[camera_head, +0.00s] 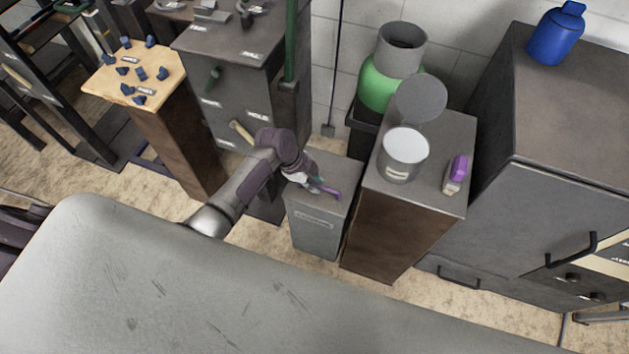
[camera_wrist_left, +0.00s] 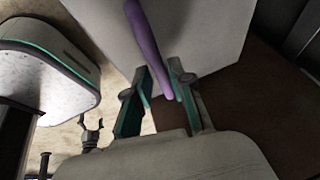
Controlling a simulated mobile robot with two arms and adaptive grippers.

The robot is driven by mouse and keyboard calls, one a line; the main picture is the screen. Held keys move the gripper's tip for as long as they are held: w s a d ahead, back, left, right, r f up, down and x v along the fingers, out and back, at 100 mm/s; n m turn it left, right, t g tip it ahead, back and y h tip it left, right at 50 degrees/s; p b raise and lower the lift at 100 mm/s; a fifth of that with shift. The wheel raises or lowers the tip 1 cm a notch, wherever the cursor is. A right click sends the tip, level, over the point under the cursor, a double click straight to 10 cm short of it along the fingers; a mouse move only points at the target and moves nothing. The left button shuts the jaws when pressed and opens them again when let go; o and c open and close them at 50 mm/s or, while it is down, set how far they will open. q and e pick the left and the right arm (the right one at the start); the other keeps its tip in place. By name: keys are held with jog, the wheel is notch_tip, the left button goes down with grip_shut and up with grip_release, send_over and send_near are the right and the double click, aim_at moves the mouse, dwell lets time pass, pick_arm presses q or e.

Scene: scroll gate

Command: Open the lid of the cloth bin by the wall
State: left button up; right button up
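The cloth bin (camera_head: 316,231) is a grey box with a label on its front, standing on the floor in the middle of the head view. Its flat grey lid (camera_head: 338,166) looks shut. A purple bar handle (camera_head: 331,192) lies on the lid and also shows in the left wrist view (camera_wrist_left: 149,45). My left gripper (camera_head: 312,185) is over the lid at the handle. In the left wrist view its teal-lined fingers (camera_wrist_left: 160,85) are apart, with the handle's end between them and a gap beside it. Contact is unclear. My right gripper is out of view.
A brown-sided cabinet (camera_head: 385,235) stands close to the bin's right, bearing a white canister (camera_head: 404,154) and a purple-topped bottle (camera_head: 456,175). A grey drawer cabinet (camera_head: 232,110) stands behind left. A green container (camera_head: 378,85) is by the wall.

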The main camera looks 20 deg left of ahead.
pick_arm(q)
grip_shut()
jog(key=shift+r, duration=0.1)
